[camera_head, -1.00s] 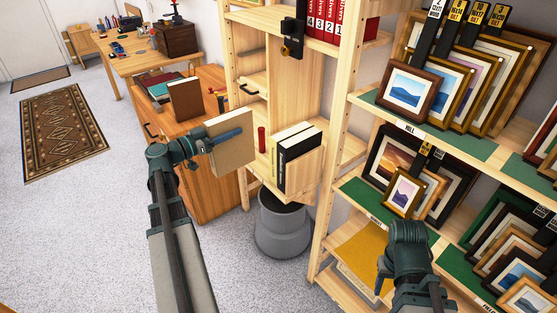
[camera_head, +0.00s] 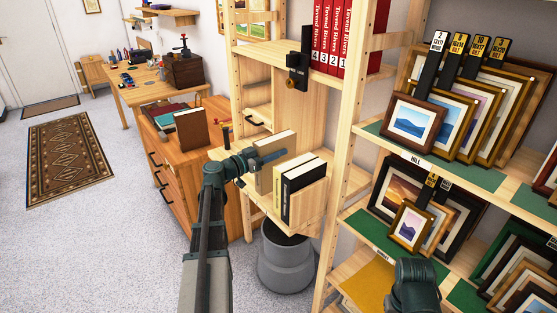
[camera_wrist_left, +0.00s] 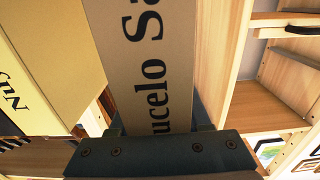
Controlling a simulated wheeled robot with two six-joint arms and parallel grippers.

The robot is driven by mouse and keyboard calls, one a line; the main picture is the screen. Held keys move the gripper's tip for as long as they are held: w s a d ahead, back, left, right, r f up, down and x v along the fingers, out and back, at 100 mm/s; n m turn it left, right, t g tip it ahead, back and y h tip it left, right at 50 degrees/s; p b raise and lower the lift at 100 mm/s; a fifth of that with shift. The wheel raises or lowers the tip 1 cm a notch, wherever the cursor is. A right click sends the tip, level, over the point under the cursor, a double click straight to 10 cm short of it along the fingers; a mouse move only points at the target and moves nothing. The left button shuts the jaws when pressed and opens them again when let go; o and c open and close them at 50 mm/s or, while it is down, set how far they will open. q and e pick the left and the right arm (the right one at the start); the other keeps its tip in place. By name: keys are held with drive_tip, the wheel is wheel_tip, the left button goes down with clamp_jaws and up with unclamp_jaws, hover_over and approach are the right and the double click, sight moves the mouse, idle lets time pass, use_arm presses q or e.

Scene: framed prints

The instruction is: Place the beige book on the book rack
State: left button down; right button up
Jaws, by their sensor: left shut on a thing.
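The beige book (camera_head: 265,180) stands upright, held by my left gripper (camera_head: 268,158), which is shut on it. In the left wrist view the beige book's spine (camera_wrist_left: 148,75) with black lettering runs up between the gripper's jaws (camera_wrist_left: 158,135). The pale wooden book rack (camera_head: 306,222) is right beside it and holds a cream book and a black book (camera_head: 305,186). The beige book is just left of these; whether it touches the rack is unclear. In the wrist view a cream book (camera_wrist_left: 55,50) is close on the left. My right arm's end (camera_head: 413,282) is low on the right, its fingers hidden.
A grey bin (camera_head: 285,262) stands under the rack. A wooden cabinet (camera_head: 205,190) with a brown upright book (camera_head: 194,130) is to the left. Shelves of framed prints (camera_head: 415,122) fill the right. Red binders (camera_head: 335,35) stand above.

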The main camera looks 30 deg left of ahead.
use_arm(q)
drive_tip(key=shift+w, duration=0.1)
drive_tip(key=shift+w+d, duration=0.2)
drive_tip(key=shift+w, duration=0.1)
wheel_tip(320, 180, down, 4)
drive_tip(key=b, duration=0.3)
drive_tip(key=shift+w+d+r+b, duration=0.1)
drive_tip(key=shift+w+r+b, duration=0.1)
drive_tip(key=shift+b, duration=0.1)
drive_tip(key=shift+f, duration=0.15)
drive_tip(key=shift+c, duration=1.8)
unclamp_jaws()
drive_tip(key=v, duration=1.2)
